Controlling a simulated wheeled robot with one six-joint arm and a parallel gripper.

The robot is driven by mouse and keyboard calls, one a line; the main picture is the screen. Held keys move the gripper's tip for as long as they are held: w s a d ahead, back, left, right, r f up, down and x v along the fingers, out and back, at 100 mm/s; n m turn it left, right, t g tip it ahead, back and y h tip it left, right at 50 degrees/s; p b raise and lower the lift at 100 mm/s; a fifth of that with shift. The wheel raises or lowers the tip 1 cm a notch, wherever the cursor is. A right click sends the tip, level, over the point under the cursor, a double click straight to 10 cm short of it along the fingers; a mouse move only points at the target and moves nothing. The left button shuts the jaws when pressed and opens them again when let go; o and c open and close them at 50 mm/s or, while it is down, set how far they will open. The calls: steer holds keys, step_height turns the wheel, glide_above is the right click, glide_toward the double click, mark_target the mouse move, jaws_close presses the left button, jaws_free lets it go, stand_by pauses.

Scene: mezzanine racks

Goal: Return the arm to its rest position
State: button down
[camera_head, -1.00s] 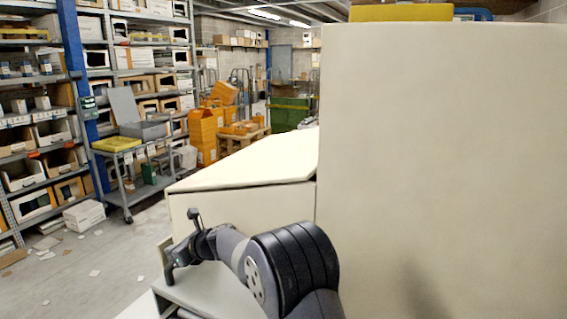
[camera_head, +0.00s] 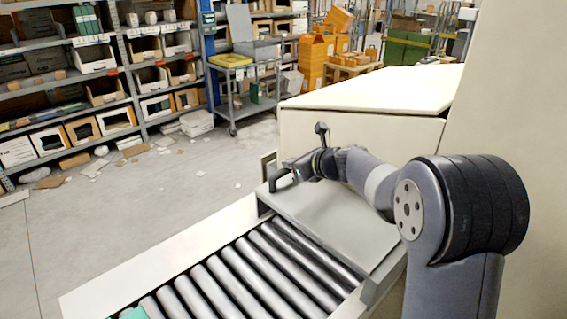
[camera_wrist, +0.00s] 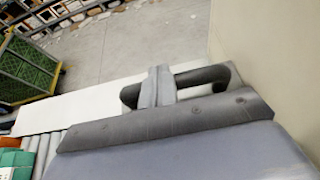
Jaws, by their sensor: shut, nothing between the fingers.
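My arm reaches in from the right of the head view. My gripper (camera_head: 274,184) is at its far left end, above the grey plate (camera_head: 335,220) at the head of the roller conveyor. I cannot tell the exact gap between the gripper and the plate.
The roller conveyor (camera_head: 218,285) runs toward the lower left; a green item (camera_head: 133,314) lies on it, also seen in the wrist view (camera_wrist: 14,163). A cream housing (camera_head: 370,92) stands behind my arm. Shelves (camera_head: 70,90) and a grey trolley (camera_head: 240,85) stand beyond open floor.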

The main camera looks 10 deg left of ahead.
steer(key=v, duration=0.5)
steer(key=shift+w+d+f, duration=0.2)
steer(key=shift+d+f, duration=0.1)
steer(key=shift+d, duration=0.1)
steer(key=shift+s+a+r, duration=0.1)
steer(key=shift+r, duration=0.1)
steer(key=shift+a, duration=0.1)
steer(key=shift+r, duration=0.15)
